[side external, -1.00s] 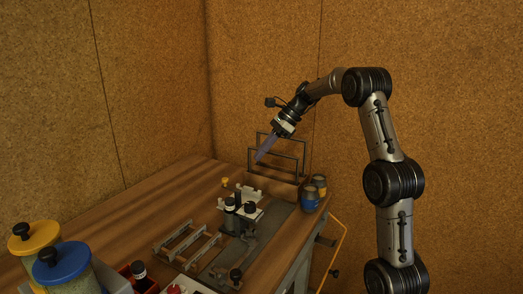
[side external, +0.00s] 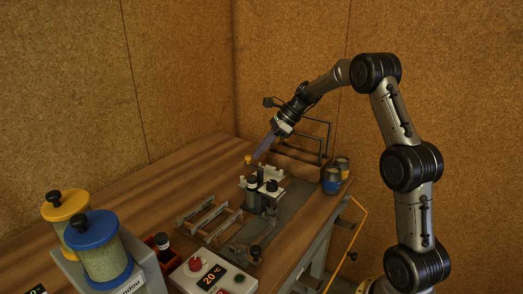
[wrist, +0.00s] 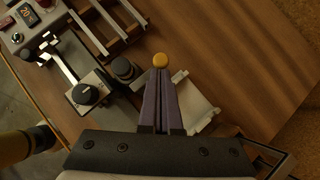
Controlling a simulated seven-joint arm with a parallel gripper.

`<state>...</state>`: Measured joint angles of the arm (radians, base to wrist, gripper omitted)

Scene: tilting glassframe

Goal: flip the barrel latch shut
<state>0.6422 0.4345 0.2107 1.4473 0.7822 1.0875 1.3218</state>
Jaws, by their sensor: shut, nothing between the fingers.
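My gripper (side external: 257,157) is shut and empty, its purple fingers pointing down and left over the fixture. The fixture (side external: 262,190) has pale plates and dark round knobs. In the wrist view a pale plate (wrist: 197,110) lies right of the fingers.
A dark wire frame (side external: 329,140) stands behind the fixture. Blue jars (side external: 331,182) stand to its right. A slotted metal rack (side external: 207,218) and a control box with a display (side external: 205,272) are nearer the camera.

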